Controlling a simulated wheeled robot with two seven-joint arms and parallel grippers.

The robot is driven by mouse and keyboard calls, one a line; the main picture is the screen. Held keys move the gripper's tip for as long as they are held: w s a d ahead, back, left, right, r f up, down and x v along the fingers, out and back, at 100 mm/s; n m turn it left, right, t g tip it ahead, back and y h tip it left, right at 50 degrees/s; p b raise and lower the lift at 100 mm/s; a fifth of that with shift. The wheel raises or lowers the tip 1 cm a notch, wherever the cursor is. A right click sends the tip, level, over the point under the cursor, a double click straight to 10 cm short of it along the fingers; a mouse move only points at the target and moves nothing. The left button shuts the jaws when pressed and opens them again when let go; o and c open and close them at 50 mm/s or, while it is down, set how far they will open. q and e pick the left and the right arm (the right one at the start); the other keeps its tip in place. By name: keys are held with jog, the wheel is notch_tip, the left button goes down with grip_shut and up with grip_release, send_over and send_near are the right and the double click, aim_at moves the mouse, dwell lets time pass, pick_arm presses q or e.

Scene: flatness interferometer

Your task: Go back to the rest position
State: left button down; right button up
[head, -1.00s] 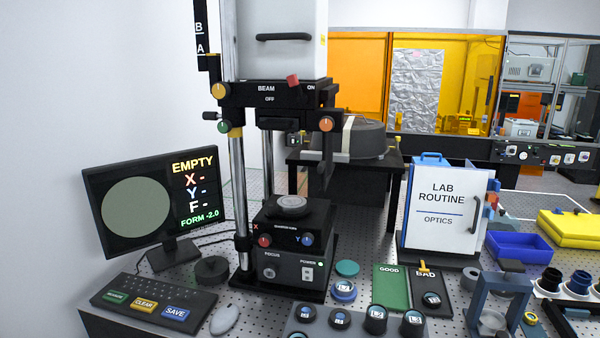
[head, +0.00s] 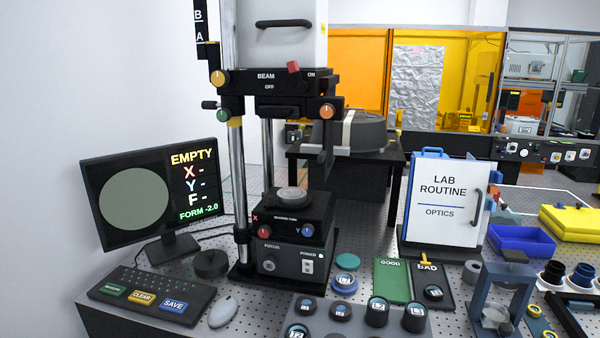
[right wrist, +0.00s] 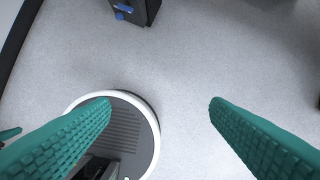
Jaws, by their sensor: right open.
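My right gripper (right wrist: 160,105) shows only in the right wrist view. Its two teal ridged fingers are wide apart with nothing between them. Below it is pale grey floor, and a round grey disc with a white rim (right wrist: 153,135) lies under the left finger, likely part of my base. My left gripper is in neither current view. In the head view the interferometer (head: 290,205) stands on the bench, with a round grey piece (head: 291,193) on its stage. The monitor (head: 135,200) reads EMPTY, with dashes for X, Y and F.
A keyboard (head: 150,293) and mouse (head: 223,312) lie at the front left. Several lens pieces stand in a grey rack (head: 350,328) at the front. The green GOOD mat (head: 391,283), the LAB ROUTINE board (head: 440,205) and a blue tray (head: 520,241) are to the right.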

jog(key=s+f+g+b, duration=0.1)
jog(key=s+f+b, duration=0.15)
jog(key=f, duration=0.85)
jog(key=s+f+b, duration=0.1)
jog(key=s+f, duration=0.3)
jog(key=f, duration=0.7)
jog(key=s+d+f+b, duration=0.3)
jog(key=s+f, duration=0.9)
jog(key=shift+s+d+f+g, duration=0.15)
jog(key=shift+s+f+g, duration=0.15)
jog(key=shift+s+g, duration=0.1)
